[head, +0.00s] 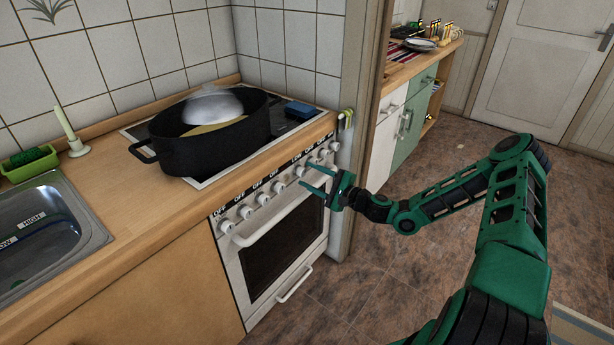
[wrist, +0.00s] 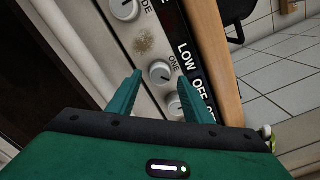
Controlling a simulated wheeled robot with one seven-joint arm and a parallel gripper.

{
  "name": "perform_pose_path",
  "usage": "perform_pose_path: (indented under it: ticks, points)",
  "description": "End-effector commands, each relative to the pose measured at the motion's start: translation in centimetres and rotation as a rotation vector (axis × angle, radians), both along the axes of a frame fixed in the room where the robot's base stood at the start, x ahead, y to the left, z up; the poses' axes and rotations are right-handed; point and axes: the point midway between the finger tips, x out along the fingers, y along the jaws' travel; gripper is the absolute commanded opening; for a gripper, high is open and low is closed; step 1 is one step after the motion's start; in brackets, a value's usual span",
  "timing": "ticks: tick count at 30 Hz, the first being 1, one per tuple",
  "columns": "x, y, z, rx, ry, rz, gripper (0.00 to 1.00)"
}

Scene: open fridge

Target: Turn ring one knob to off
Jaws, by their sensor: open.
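The stove's front panel (head: 268,200) carries a row of white knobs. My gripper (head: 304,178) is open and empty, pointing at the panel. In the wrist view its green fingers (wrist: 180,70) appear on either side of the ONE knob, and I cannot tell whether they touch it. Another knob (wrist: 177,106) shows between the fingers, with OFF nearby.
A knob with a label ending in DE (wrist: 125,9) is further up the wrist view. A large black pot (head: 205,150) stands on the hob, beside a blue item (head: 300,110). The oven handle (head: 275,220) runs below the knobs. Floor (head: 360,285) right of the stove is clear.

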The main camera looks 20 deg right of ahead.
Motion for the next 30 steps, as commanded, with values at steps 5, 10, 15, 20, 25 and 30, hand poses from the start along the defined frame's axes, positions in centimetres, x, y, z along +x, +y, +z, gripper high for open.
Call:
perform_pose_path:
  ticks: [5, 10, 15, 20, 25, 30]
  points:
    - [1.2, 0.9, 0.0, 0.001, 0.000, -0.001, 0.46]
    - [1.5, 1.1, 0.0, 0.001, 0.001, 0.000, 0.46]
    - [1.5, 1.1, 0.0, 0.001, 0.001, 0.000, 0.46]
    - [1.5, 1.1, 0.0, 0.001, 0.001, 0.000, 0.10]
    - [1.5, 0.7, 0.0, -0.001, -0.001, -0.001, 0.05]
    - [1.5, 0.8, 0.1, -0.022, -0.017, -0.003, 0.05]
